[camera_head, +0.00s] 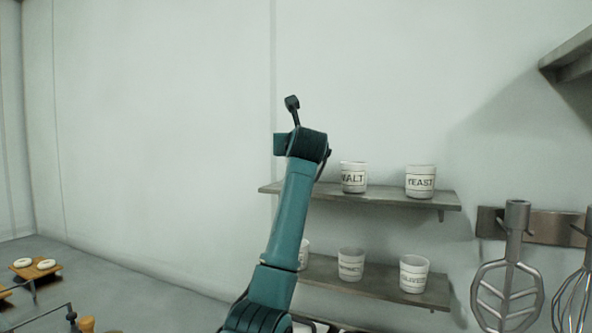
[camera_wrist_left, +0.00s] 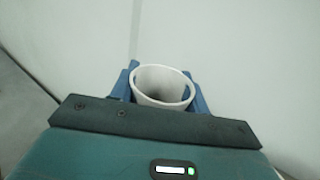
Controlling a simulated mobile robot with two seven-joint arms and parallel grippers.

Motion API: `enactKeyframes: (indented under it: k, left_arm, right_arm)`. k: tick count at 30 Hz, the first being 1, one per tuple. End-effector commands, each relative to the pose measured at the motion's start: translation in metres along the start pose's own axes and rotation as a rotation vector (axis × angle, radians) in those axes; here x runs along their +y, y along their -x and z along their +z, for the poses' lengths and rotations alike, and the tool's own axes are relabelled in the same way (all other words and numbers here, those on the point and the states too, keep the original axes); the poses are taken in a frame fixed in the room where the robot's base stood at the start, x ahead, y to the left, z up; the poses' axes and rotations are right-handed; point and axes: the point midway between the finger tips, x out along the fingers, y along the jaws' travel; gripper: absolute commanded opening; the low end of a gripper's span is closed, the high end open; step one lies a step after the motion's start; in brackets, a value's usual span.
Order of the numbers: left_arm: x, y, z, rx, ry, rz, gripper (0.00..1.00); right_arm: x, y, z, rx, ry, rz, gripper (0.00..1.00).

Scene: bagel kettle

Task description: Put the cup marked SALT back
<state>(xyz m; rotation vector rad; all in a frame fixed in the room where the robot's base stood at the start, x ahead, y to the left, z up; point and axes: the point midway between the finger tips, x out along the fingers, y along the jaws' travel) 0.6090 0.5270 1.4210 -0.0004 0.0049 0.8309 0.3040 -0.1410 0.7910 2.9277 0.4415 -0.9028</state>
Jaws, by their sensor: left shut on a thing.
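My left gripper (camera_wrist_left: 163,80) is shut on a white cup (camera_wrist_left: 150,101), with a blue finger on each side of it. The left wrist view looks into the cup's open mouth; no lettering on it shows. In the head view my left arm rises in front of the shelves, and its wrist hides the fingers and the held cup. On the upper shelf (camera_head: 390,196) stand a white cup that seems to read MALT (camera_head: 354,178) and a cup marked YEAST (camera_head: 421,182). My right gripper is not in view.
The lower shelf (camera_head: 325,268) holds a cup with an unclear label (camera_head: 351,264), another labelled cup (camera_head: 414,274) and one partly behind my arm (camera_head: 304,254). A mixer paddle (camera_head: 508,280) and a whisk (camera_head: 575,290) hang at right. Bagels (camera_head: 46,265) lie at left on boards.

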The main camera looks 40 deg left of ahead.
Motion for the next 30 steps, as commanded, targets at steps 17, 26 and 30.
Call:
enactKeyframes:
  k: [17, 26, 30]
  left_arm:
    - [0.000, 0.000, -0.051, -0.002, 0.003, -0.001, 0.24]
    - [0.000, 0.000, -0.054, -0.001, 0.002, -0.001, 0.49]
    - [0.000, 0.000, -0.054, -0.001, 0.002, 0.000, 0.61]
  right_arm:
    - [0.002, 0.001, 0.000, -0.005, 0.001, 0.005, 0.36]
    - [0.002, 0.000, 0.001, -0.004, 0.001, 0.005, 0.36]
    - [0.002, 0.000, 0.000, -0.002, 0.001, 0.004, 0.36]
